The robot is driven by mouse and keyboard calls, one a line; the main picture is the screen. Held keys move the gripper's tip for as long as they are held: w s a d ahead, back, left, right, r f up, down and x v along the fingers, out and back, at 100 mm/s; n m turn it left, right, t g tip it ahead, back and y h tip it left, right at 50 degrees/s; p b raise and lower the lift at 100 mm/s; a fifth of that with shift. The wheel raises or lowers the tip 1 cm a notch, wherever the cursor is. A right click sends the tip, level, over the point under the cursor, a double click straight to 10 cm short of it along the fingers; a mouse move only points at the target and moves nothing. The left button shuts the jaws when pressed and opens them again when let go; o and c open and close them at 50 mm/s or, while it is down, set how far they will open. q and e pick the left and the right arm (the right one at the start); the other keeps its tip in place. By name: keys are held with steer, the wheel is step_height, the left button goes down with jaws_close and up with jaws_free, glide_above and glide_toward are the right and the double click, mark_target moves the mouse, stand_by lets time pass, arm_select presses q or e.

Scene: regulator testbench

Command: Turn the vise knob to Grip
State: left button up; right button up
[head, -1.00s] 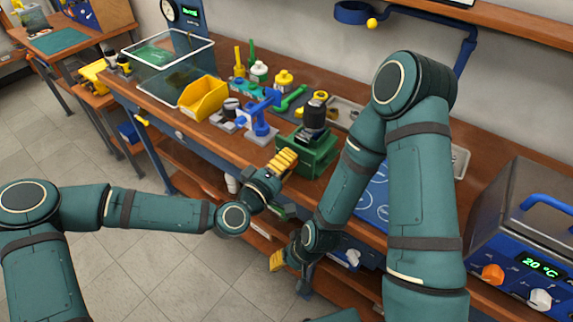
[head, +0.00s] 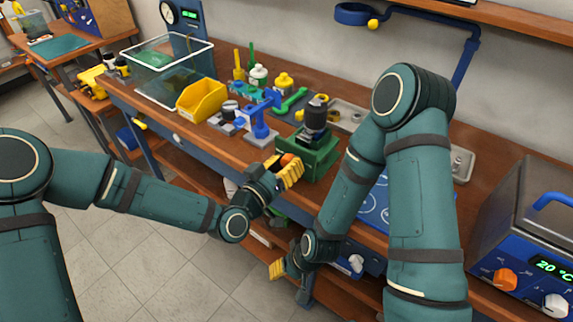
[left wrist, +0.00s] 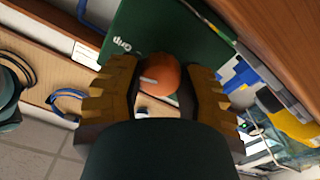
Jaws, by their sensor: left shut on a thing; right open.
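The green vise (head: 318,158) stands at the front edge of the bench, holding a dark cylindrical part (head: 316,118) upright. Its round orange knob (left wrist: 162,74) is on a green face in the left wrist view, with a short white pointer mark. The white "Grip" label (left wrist: 123,44) is on that face, up and left of the knob. My left gripper (left wrist: 160,88) is shut on the knob, with one yellow finger on each side. In the head view, my left gripper (head: 287,172) partly hides the knob. My right gripper (head: 277,269) is open and empty, low in front of the bench.
A yellow bin (head: 202,99), a blue stand (head: 262,118) and several small fittings stand left of the vise. A heater-like box with a 20 °C display (head: 552,267) is at the far right. My right arm crosses in front of the bench's right part.

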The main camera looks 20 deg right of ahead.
arm_select(q)
steer(key=shift+r+m, duration=0.15)
steer(key=shift+m, duration=1.15)
steer(key=o, duration=1.2)
steer(key=v, duration=0.7)
steer(key=shift+s+a, duration=0.15)
steer(key=shift+a, duration=0.05)
